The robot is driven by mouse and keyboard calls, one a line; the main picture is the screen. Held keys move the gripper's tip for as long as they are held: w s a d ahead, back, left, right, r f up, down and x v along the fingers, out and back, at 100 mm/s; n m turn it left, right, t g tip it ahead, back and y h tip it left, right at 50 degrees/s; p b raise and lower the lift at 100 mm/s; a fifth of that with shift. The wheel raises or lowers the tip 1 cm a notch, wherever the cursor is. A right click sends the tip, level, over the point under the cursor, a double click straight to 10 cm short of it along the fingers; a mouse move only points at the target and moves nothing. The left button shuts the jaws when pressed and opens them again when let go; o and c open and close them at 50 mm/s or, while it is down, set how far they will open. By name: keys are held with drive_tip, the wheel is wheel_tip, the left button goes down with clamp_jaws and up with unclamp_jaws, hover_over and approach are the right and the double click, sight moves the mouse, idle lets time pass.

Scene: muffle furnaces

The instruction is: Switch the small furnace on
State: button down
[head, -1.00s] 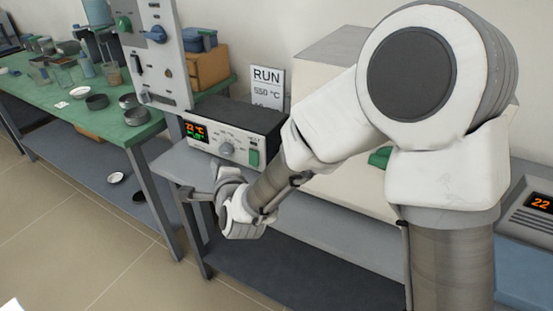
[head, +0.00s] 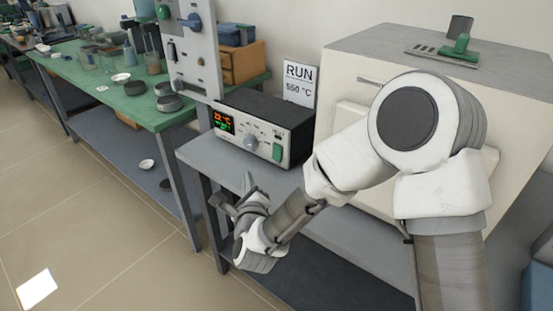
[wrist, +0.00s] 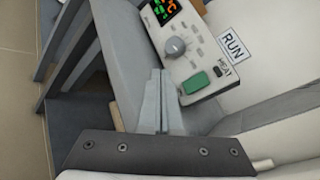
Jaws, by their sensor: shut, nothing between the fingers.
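The grey control box (head: 265,112) stands on the grey bench beside a cream furnace (head: 345,72). Its front has a lit red and green display (head: 223,122), a round grey knob (head: 250,143) and a green rocker switch (head: 278,152). In the wrist view the green switch (wrist: 195,82) sits next to the word HEAT, with the knob (wrist: 175,47) further along the panel. My gripper (wrist: 160,76) is shut and empty, its fingers pointing towards the panel but apart from it. In the head view my gripper (head: 248,182) is in front of the bench's front edge, below the box.
A card (head: 299,82) reading RUN 550 °C stands behind the box. A grey upright panel (head: 192,50) with switches is to the left. A green table (head: 110,100) holds dishes and glassware. The grey bench top (head: 215,158) in front of the box is clear.

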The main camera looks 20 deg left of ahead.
drive_tip(key=w, duration=0.2)
drive_tip(key=w+d, duration=0.1)
drive_tip(key=w, duration=0.1)
drive_tip(key=w+d+f, duration=0.1)
drive_tip(key=w, duration=0.2)
drive_tip(key=shift+d, duration=0.1)
drive_tip(key=shift+w+d, duration=0.15)
drive_tip(key=shift+w, duration=0.5)
drive_tip(key=shift+w+f, duration=0.1)
idle(1.4)
drive_tip(key=shift+w+d+b, duration=0.1)
drive_tip(key=shift+w+b, duration=0.2)
drive_tip(key=shift+b, duration=0.2)
drive_tip(key=shift+w+d, duration=0.1)
drive_tip(key=shift+w, duration=0.2)
idle(0.3)
drive_tip(key=shift+s, duration=0.15)
drive_tip(key=shift+s+a+b, duration=0.2)
drive_tip(key=shift+s+b, duration=0.25)
drive_tip(key=shift+s, duration=0.15)
drive_tip(key=shift+s+a+r+b, duration=0.15)
drive_tip(key=shift+s+a, duration=0.1)
drive_tip(key=shift+s, duration=0.55)
drive_tip(key=shift+s+a+r+b, duration=0.1)
drive_tip(key=shift+s+a+b, duration=0.1)
drive_tip(key=shift+s, duration=0.6)
drive_tip(key=shift+s+a+r+b, duration=0.1)
drive_tip(key=shift+s+a, duration=0.15)
drive_tip(key=shift+s, duration=0.55)
